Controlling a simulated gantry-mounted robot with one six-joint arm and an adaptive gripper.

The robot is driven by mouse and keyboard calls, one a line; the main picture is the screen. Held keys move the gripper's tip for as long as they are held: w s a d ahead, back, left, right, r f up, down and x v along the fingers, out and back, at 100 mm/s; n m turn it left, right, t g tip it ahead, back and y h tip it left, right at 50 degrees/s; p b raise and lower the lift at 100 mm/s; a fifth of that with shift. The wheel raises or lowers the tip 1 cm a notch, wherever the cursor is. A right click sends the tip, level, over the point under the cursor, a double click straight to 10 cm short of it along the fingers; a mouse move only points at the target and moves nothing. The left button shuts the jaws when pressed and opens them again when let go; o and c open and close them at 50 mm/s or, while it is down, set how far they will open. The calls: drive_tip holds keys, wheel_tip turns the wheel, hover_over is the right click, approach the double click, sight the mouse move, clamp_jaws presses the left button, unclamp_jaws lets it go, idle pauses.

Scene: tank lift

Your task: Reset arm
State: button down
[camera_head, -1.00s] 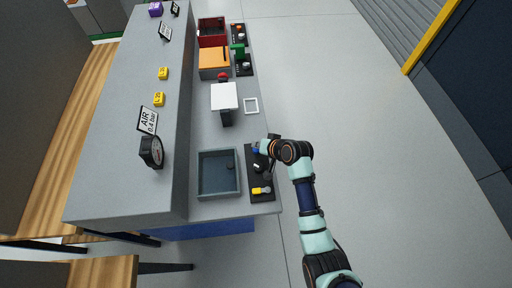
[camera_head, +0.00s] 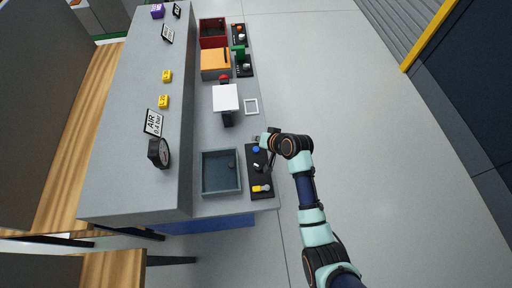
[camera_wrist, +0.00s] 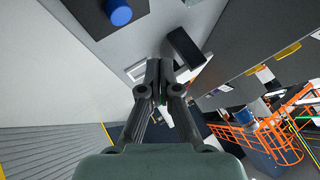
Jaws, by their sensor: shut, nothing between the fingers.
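My gripper (camera_wrist: 158,66) shows in the wrist view with its two dark fingers together, shut and empty. In the head view my arm reaches in from the lower right, and its wrist end is over the bench's right edge, beside a black control panel (camera_head: 262,191). The fingers are small and partly hidden there. A blue knob (camera_wrist: 118,12) shows at the top left of the wrist view, apart from the fingers; it also shows in the head view (camera_head: 256,149).
A grey open tray (camera_head: 205,184) is left of the panel, which also bears a yellow-handled part (camera_head: 261,188). A white-topped stand (camera_head: 225,98), an orange box (camera_head: 214,64) and a red box (camera_head: 201,35) stand farther back. The floor (camera_head: 345,110) at right is clear.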

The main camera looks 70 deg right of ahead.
idle(0.4)
drive_tip(key=w+a+r+n+t+y, duration=0.1)
drive_tip(key=w+a+r+n, duration=0.4)
drive_tip(key=a, duration=0.6)
drive_tip(key=w+a+r+n+t, duration=0.1)
drive_tip(key=w+a+r+n, duration=0.2)
drive_tip(key=w+a+r, duration=0.6)
drive_tip(key=s+a+r+n+t+y, duration=0.1)
drive_tip(key=s+a+r+n, duration=0.2)
drive_tip(key=a, duration=0.5)
drive_tip(key=s+a+r+n+t+y, duration=0.1)
drive_tip(key=s+a+r, duration=0.1)
drive_tip(key=a+r, duration=0.45)
drive_tip(key=s+a+r+n+y, duration=0.1)
drive_tip(key=s+a+r+n, duration=0.15)
drive_tip(key=a, duration=0.65)
wheel_tip(320, 180, up, 25)
drive_tip(key=d+p, duration=0.1)
drive_tip(key=p, duration=2.5)
drive_tip(key=shift+w+f, duration=0.15)
drive_tip(key=shift+w, duration=0.1)
drive_tip(key=shift+m, duration=0.25)
